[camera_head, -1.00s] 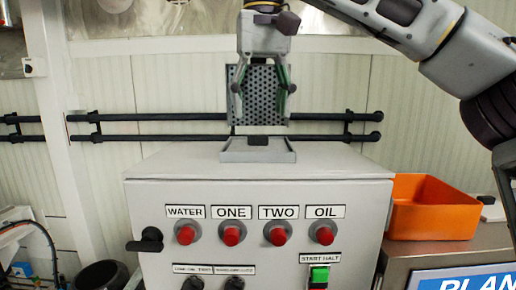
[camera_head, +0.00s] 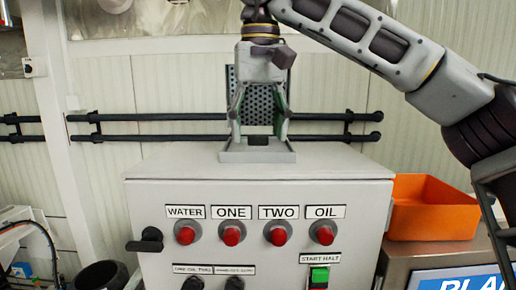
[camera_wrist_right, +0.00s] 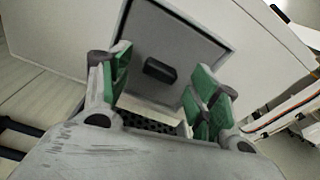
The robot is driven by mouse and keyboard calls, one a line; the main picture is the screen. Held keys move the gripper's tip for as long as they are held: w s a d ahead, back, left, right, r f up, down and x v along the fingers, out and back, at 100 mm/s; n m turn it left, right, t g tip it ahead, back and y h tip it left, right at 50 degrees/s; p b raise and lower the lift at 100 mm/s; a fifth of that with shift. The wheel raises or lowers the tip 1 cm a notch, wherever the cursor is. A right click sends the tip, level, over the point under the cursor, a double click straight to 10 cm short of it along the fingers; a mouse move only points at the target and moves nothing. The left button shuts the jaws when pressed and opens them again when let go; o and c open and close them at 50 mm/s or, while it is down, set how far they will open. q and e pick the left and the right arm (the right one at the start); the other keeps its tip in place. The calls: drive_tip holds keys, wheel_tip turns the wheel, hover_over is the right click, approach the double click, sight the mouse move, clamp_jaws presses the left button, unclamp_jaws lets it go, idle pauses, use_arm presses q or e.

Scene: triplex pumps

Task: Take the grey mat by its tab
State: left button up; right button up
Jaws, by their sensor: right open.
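The grey mat (camera_wrist_right: 187,55) lies flat on a grey holder on top of the control cabinet. Its black tab (camera_wrist_right: 160,70) stands up from it and shows in the head view (camera_head: 258,141) as a small dark block. My right gripper (camera_head: 258,127) points down above the mat, fingers spread on either side of the tab. The mat's far part is partly hidden in the head view. My left gripper is not in view.
A perforated plate (camera_head: 258,103) stands upright behind the mat. The cabinet (camera_head: 345,169) has red knobs and labels on its front. Black rails (camera_head: 180,137) run along the wall behind. An orange bin (camera_head: 432,222) stands to the right. The cabinet top beside the holder is clear.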

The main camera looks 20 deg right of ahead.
drive_tip(key=shift+f, duration=0.45)
drive_tip(key=c, duration=1)
